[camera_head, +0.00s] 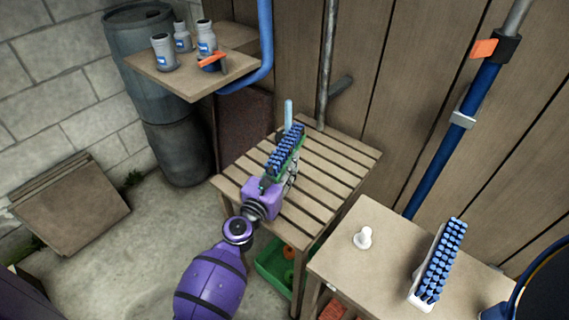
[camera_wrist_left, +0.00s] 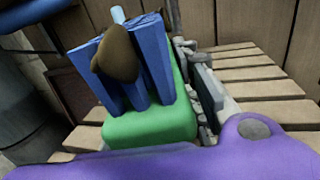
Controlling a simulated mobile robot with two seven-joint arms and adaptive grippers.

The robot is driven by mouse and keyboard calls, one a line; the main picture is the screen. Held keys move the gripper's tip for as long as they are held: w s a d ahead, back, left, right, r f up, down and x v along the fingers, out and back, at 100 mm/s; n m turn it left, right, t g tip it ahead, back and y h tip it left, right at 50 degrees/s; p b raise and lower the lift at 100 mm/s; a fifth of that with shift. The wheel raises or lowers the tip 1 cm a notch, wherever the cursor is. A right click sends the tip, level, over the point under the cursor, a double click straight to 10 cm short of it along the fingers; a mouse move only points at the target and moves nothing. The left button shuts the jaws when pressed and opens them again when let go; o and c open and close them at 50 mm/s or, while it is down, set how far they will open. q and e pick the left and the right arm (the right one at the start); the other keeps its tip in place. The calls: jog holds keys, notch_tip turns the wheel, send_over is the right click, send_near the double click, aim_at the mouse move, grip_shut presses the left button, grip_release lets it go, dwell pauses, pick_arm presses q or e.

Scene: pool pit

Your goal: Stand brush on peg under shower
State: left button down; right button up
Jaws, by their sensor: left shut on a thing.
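The green brush (camera_head: 287,150) with blue bristles is in my left gripper (camera_head: 279,176), above the slatted table (camera_head: 322,207). In the left wrist view the green brush body (camera_wrist_left: 150,128) lies along the grey finger, bristles facing up and left. My left gripper is shut on it. A light blue upright rod (camera_head: 288,112), probably the peg, shows just beyond the brush's far end. Its tip (camera_wrist_left: 118,14) shows behind the bristles in the left wrist view. Its base is hidden, and I cannot tell whether brush and rod touch. My right gripper is not in view.
A second, white brush with blue bristles (camera_head: 438,260) and a white knob (camera_head: 363,238) are on the front right table (camera_head: 335,255). A shelf (camera_head: 150,68) holds several bottles. A blue pipe (camera_head: 266,45) runs beside it. A green crate (camera_head: 271,266) sits under the slatted table.

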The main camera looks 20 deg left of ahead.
pick_arm(q)
jog(key=shift+r, duration=0.1)
dwell(0.3)
jog(key=c, duration=1.2)
grip_release()
jog(key=o, duration=0.5)
jog(key=shift+c, duration=0.2)
jog(key=shift+s+a, duration=0.15)
jog(key=shift+s, duration=1.3)
jog(key=shift+s+a, duration=0.15)
jog(key=shift+s, duration=1.25)
jog(key=shift+s+a+b, duration=0.15)
jog(key=shift+s+b, duration=0.15)
jog(key=shift+s, duration=1.05)
jog(key=shift+s+a+b, duration=0.15)
jog(key=shift+s+b, duration=0.15)
jog(key=shift+s, duration=1)
